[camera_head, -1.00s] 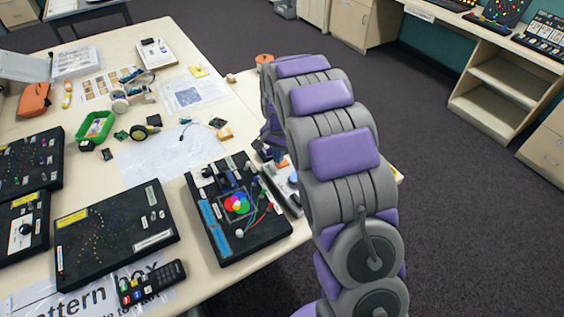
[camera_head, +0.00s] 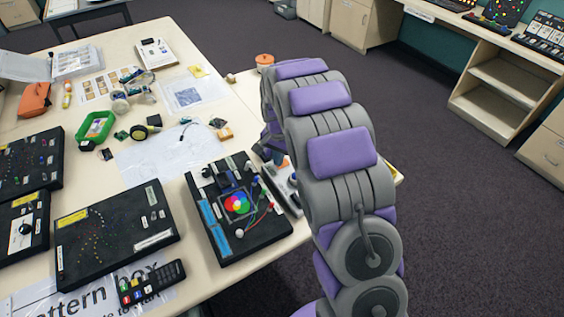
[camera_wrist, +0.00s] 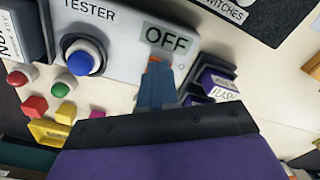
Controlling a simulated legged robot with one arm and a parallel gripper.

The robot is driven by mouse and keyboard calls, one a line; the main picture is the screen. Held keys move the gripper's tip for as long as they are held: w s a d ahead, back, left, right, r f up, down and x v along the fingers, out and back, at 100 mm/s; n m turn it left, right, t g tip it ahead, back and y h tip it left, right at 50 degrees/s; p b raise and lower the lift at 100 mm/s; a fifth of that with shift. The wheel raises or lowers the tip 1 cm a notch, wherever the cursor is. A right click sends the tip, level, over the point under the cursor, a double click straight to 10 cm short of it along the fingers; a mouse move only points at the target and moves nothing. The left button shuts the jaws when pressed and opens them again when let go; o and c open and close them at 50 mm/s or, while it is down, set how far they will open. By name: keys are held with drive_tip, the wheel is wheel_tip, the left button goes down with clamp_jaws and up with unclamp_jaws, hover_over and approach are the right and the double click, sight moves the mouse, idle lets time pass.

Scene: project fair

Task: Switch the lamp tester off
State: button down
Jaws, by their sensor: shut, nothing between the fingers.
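The lamp tester (camera_wrist: 125,30) is a pale grey box in the wrist view. It has a large round blue button (camera_wrist: 85,60) in a dark collar, a label ending in "TESTER", and a small panel reading "OFF" (camera_wrist: 168,38). My gripper (camera_wrist: 154,68) is shut and empty, with its tips at the lower edge of the OFF panel, to the right of the blue button. I cannot tell whether the tips touch the box.
Red and green buttons (camera_wrist: 64,84) and coloured blocks (camera_wrist: 35,107) lie left of my gripper. A black board with a colour wheel (camera_head: 237,204) stands beside the tester. Open floor (camera_head: 450,220) lies to the right.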

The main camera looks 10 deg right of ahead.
drive_tip(key=shift+r, duration=0.1)
drive_tip(key=shift+r+p, duration=1.65)
drive_tip(key=shift+r, duration=1.7)
drive_tip(key=s+r+n+g, duration=0.1)
drive_tip(key=s+r+n, duration=0.35)
drive_tip(key=s, duration=1.05)
drive_tip(key=s+r+n, duration=0.1)
drive_tip(key=s+r, duration=0.7)
drive_tip(key=s, duration=0.7)
drive_tip(key=s+f+n, duration=0.1)
drive_tip(key=s+n, duration=0.2)
drive_tip(key=s, duration=0.9)
drive_tip(key=shift+f+g, duration=0.15)
drive_tip(key=shift+g, duration=0.25)
